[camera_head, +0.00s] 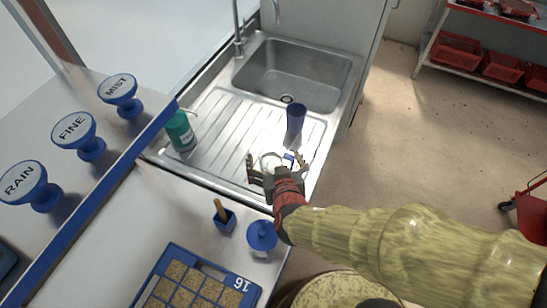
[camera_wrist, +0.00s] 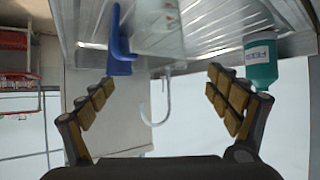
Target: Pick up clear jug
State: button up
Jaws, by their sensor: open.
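The clear jug (camera_head: 269,160) is see-through and hard to make out in the head view, at the near edge of the ribbed drainer. It also shows in the wrist view (camera_wrist: 158,25), upside down in that picture, with faint markings on its wall. My gripper (camera_head: 277,165) is open. In the wrist view its two fingers (camera_wrist: 160,82) are spread wide, with the jug ahead and between them and no visible contact. The jug's lower part is partly hidden by my gripper in the head view.
A green bottle (camera_head: 180,131) stands at the drainer's left. The sink (camera_head: 300,70) and tap (camera_head: 238,40) lie beyond.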

aim_at(269, 143)
jog(key=b+x, duration=0.2)
jog(key=x, duration=0.4)
jog(key=shift+w+f+b, duration=0.1)
jog(key=shift+f+b, duration=0.1)
jog(key=shift+b, duration=0.2)
jog(key=b+x, duration=0.1)
jog(key=x, duration=0.1)
jog(key=b+x, duration=0.1)
jog(key=x, duration=0.1)
jog(key=shift+f, duration=0.35)
jog(key=shift+w+f+b, duration=0.1)
jog(key=shift+w+b, duration=0.2)
jog(key=shift+b, duration=0.05)
jog(key=c, duration=0.3)
jog(key=c, duration=1.3)
